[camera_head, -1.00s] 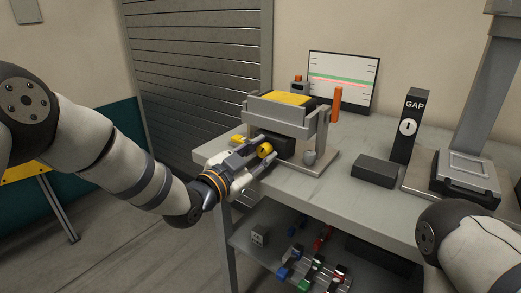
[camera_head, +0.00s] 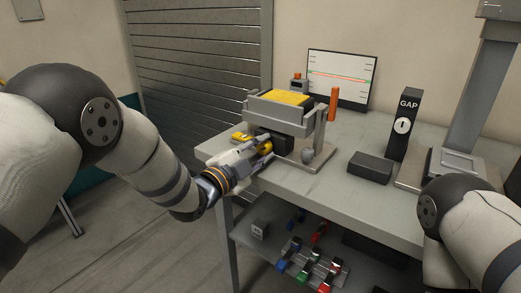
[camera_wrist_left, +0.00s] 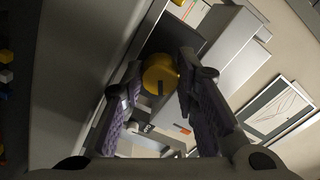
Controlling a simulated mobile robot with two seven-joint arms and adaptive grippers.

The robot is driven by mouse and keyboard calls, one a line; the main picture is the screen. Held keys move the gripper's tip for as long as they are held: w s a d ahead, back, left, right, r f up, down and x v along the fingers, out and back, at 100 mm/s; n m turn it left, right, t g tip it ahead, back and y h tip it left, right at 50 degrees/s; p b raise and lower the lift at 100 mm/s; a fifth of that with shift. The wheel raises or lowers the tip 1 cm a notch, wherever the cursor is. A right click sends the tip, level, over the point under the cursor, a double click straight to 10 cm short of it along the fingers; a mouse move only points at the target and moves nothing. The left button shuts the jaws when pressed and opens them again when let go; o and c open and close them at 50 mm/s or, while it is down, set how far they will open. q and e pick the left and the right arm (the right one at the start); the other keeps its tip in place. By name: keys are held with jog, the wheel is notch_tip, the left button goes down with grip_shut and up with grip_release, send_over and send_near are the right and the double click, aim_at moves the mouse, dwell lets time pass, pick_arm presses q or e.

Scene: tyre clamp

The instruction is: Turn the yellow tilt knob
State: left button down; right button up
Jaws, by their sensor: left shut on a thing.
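A yellow round knob (camera_head: 265,148) sits low on the front of the tilting fixture (camera_head: 280,112), which carries a yellow-topped block (camera_head: 291,97). My left gripper (camera_head: 260,152) is at this knob, with its fingers on either side. In the left wrist view the knob (camera_wrist_left: 158,73), with a dark slot, lies between the tips of my left gripper (camera_wrist_left: 160,82), which is shut on it. A second yellow part (camera_head: 240,137) shows just left of the gripper. My right gripper is not in view; only part of that arm shows at the right.
A screen (camera_head: 340,78) with coloured lines stands behind the fixture. An orange post (camera_head: 333,103), a dark box (camera_head: 370,167) and a GAP gauge (camera_head: 404,125) stand on the bench (camera_head: 345,190). Coloured clamps (camera_head: 310,265) lie on the lower shelf.

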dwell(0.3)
pick_arm(q)
jog(key=c, duration=1.2)
grip_release()
jog(key=shift+c, duration=0.2)
jog(key=shift+f, duration=0.2)
